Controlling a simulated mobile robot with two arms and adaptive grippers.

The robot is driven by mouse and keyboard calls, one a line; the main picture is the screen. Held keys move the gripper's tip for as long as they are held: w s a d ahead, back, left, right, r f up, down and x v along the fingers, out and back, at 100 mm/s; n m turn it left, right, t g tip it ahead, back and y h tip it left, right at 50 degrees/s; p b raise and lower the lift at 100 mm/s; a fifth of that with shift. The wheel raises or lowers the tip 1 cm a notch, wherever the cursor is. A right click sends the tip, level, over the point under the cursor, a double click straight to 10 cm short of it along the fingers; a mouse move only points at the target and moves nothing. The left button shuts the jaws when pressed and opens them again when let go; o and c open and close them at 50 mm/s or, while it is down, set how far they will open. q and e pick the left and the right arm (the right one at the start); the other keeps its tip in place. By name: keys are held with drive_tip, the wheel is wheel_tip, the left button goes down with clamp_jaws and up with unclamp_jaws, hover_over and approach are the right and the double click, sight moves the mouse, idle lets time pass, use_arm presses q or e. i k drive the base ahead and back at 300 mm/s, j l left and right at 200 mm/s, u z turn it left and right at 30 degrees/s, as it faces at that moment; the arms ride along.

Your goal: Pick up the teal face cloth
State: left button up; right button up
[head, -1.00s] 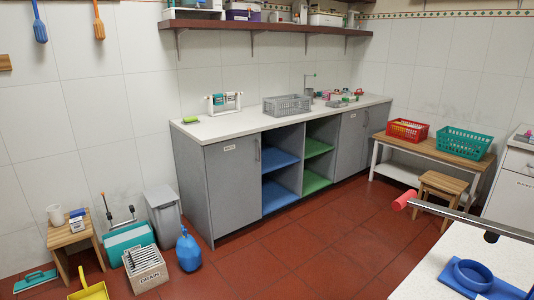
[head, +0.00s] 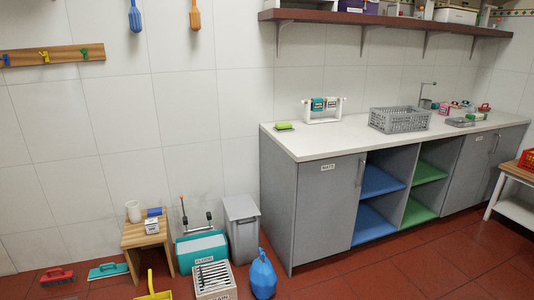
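A small white rack (head: 338,118) stands on the left part of the white counter. A teal cloth (head: 317,104) hangs on its left side, with a grey-white and dark cloth (head: 331,103) beside it. The teal cloth is small in the view, so I cannot tell whether it is the face cloth. Neither of my grippers is in view.
A green and yellow sponge (head: 284,126) lies left of the rack, and a grey basket (head: 400,119) stands to its right on the counter (head: 345,138). A grey bin (head: 242,229), blue jug (head: 262,275), teal box (head: 203,250) and wooden stool (head: 146,236) stand on the floor left of the cabinet.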

sight(316, 106)
drive_tip(key=i+z, duration=0.4)
drive_tip(key=i, duration=0.15)
drive_tip(key=i+j+z, duration=0.15)
drive_tip(key=i+z, duration=0.2)
drive_tip(key=i, duration=0.25)
drive_tip(key=i+l+z, duration=0.15)
drive_tip(key=i+z, duration=0.15)
drive_tip(key=i, duration=0.35)
drive_tip(key=i+z, duration=0.3)
drive_tip(key=i, duration=0.4)
